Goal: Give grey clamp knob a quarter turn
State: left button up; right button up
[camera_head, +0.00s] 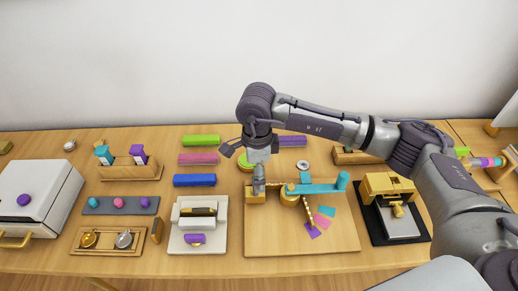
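The grey clamp knob (258,181) appears to be the small upright grey piece on top of a gold block (255,196), at the left side of a wooden board (285,238). My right gripper (255,157) points down directly above it. One dark finger flares out to the left, so the gripper looks open. I cannot tell whether it touches the knob. My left gripper is not in view.
A teal lever (322,187) on a gold pivot stands right of the knob, with coloured swatches (322,222) below. A white press (198,235) stands left, and a gold device on a black base (381,227) right. Coloured bars (195,180) lie behind left.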

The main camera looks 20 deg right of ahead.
jog(key=f, duration=0.3)
jog(key=shift+w+a+f+p, duration=0.2)
jog(key=shift+w+f+p, duration=0.1)
jog(key=shift+f+p, duration=0.1)
jog(key=shift+f, duration=0.55)
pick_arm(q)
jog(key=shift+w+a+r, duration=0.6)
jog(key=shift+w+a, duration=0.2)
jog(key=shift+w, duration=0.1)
